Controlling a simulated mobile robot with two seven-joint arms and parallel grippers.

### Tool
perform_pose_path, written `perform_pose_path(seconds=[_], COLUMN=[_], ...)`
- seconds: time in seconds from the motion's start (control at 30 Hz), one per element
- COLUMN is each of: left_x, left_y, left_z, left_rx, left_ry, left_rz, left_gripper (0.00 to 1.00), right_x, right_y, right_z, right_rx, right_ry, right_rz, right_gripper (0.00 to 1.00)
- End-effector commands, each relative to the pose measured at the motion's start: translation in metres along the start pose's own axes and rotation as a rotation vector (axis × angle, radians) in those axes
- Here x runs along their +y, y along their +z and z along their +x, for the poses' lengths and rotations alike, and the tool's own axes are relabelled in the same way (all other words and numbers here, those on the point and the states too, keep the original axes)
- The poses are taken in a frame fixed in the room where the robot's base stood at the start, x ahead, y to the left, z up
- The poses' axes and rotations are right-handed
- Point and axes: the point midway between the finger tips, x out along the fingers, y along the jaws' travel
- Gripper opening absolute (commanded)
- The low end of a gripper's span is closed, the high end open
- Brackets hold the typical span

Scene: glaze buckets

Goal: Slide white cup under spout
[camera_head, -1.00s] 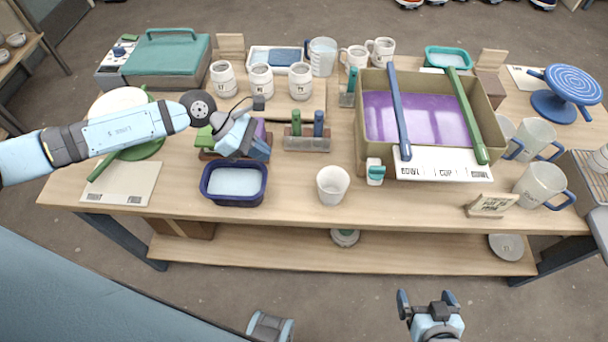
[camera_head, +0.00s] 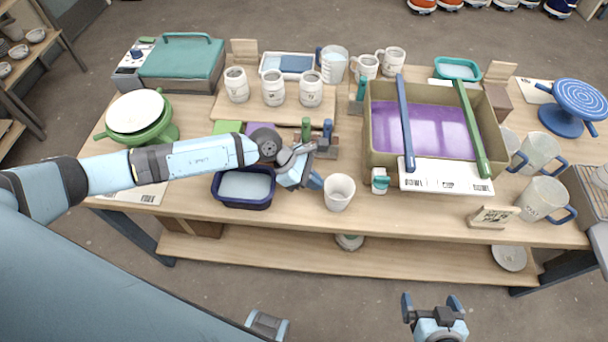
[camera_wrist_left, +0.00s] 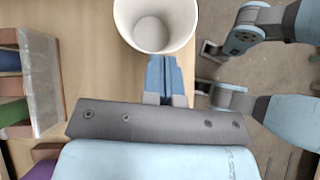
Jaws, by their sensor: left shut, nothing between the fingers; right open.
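The white cup (camera_head: 339,191) stands upright and empty near the front edge of the table. It also shows at the top of the left wrist view (camera_wrist_left: 154,28). My left gripper (camera_head: 316,182) is shut and empty, its blue fingertips (camera_wrist_left: 166,76) close to the cup's left side; I cannot tell whether they touch it. A small white fitting with a teal handle (camera_head: 380,180), perhaps the spout, is at the front left of the tan bucket (camera_head: 440,160), right of the cup. My right gripper (camera_head: 433,304) is open and empty, in front of the table.
A navy tub (camera_head: 243,201) sits left of the cup, beneath my left arm. Blue and green sticks lie across the bucket, with a lettered white card (camera_head: 445,177) at its front. Grey mugs (camera_head: 543,198) stand to the right. The table edge is close in front of the cup.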

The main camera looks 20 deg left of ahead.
Motion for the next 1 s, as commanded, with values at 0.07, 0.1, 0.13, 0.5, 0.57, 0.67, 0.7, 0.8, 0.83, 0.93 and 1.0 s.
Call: perform_pose_path(seconds=[0.07, 0.1, 0.13, 0.5, 0.57, 0.67, 0.7, 0.8, 0.83, 0.93, 1.0], left_x=[0.000, 0.000, 0.000, -0.001, -0.001, 0.000, 0.000, 0.000, 0.000, 0.000, 0.000], left_y=[0.001, 0.001, 0.001, 0.021, 0.032, 0.049, 0.054, 0.065, 0.067, 0.069, 0.069], left_z=[0.001, 0.001, 0.001, 0.022, 0.034, 0.051, 0.057, 0.066, 0.068, 0.070, 0.070], left_rx=[0.000, 0.000, 0.000, -0.004, -0.005, -0.004, -0.003, -0.002, -0.002, 0.000, 0.000], left_ry=[0.000, 0.000, 0.000, -0.003, -0.003, -0.002, -0.002, -0.001, -0.001, 0.000, 0.000], left_rz=[0.000, 0.000, 0.000, 0.001, 0.002, 0.002, 0.001, 0.000, 0.000, -0.001, -0.001], left_gripper=[0.00, 0.00, 0.00, 0.00, 0.00, 0.00, 0.00, 0.00, 0.00, 0.00, 0.00], right_x=[0.000, 0.000, 0.000, 0.002, 0.002, 0.002, 0.002, 0.003, 0.003, 0.003, 0.003], right_y=[0.000, 0.000, 0.000, 0.004, 0.006, 0.009, 0.010, 0.011, 0.011, 0.011, 0.011], right_z=[0.000, 0.000, 0.000, 0.003, 0.004, 0.005, 0.006, 0.007, 0.007, 0.007, 0.007], right_rx=[0.000, 0.000, 0.000, -0.002, -0.002, -0.002, -0.002, -0.002, -0.002, -0.003, -0.002], right_ry=[0.000, 0.000, 0.000, 0.003, 0.003, 0.003, 0.003, 0.003, 0.003, 0.003, 0.003], right_rz=[0.000, 0.000, 0.000, 0.000, 0.000, 0.000, -0.001, -0.001, -0.002, -0.002, -0.002], right_gripper=[1.00, 1.00, 1.00, 1.00, 1.00, 1.00, 1.00, 1.00, 1.00, 1.00, 1.00])
